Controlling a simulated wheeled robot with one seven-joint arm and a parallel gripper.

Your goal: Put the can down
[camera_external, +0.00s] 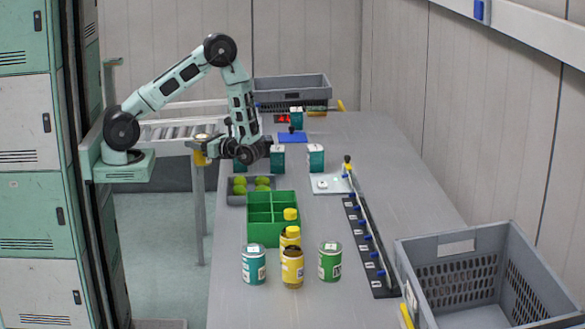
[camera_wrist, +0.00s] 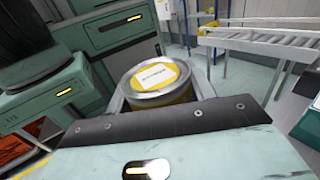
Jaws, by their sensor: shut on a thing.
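My gripper (camera_external: 203,147) is shut on a yellow can (camera_external: 200,156) with a silver rim. In the external view it is off the table's left edge, in front of the roller conveyor, with the gripper pointing left. In the wrist view the can (camera_wrist: 157,78) sits between the fingers, its yellow lid with a white label facing the camera. Its lower part is hidden by the gripper. More cans stand upright at the near end of the grey table (camera_external: 400,180): a teal can (camera_external: 254,266), a yellow can (camera_external: 292,270) and a green can (camera_external: 330,263).
Teal boxes (camera_external: 277,159) stand farther back. A numbered strip (camera_external: 371,246) runs along the right. Grey crates stand at near right (camera_external: 455,247) and far end (camera_external: 305,87). Table between strip and wall is clear.

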